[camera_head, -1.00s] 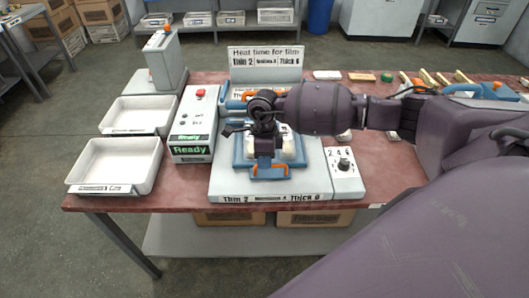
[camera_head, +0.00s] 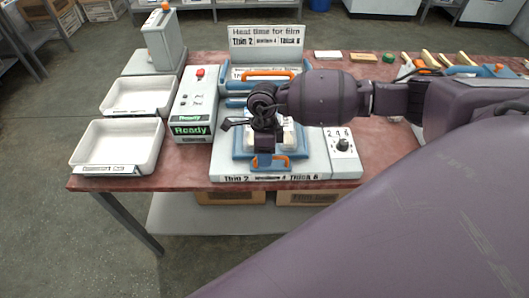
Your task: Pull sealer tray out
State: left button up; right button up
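The sealer is a pale grey base (camera_head: 222,160) on the table, with a blue lid and an orange lid handle (camera_head: 268,75) standing behind. The blue sealer tray (camera_head: 243,146) lies on the base, with pale items (camera_head: 289,135) on it and an orange handle (camera_head: 270,162) at its front edge. My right gripper (camera_head: 265,150) points down just over the tray's front handle. Its fingers are dark and partly hidden by the wrist, so I cannot tell whether they are closed on the handle. My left gripper is out of view.
A control box (camera_head: 194,110) with a green "Ready" display stands left of the sealer. Two white trays (camera_head: 117,147) lie further left. A dial box (camera_head: 342,150) sits at the right. A heat-time sign (camera_head: 266,38) stands behind. Several wooden spoons (camera_head: 432,60) lie at the far right.

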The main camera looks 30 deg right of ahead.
jog(key=shift+r, duration=0.1)
notch_tip(320, 180, up, 10)
jog(key=w+d, duration=0.1)
jog(key=shift+w+r+b, duration=0.2)
jog(key=shift+w+b, duration=0.1)
jog(key=shift+w, duration=0.1)
dwell(0.4)
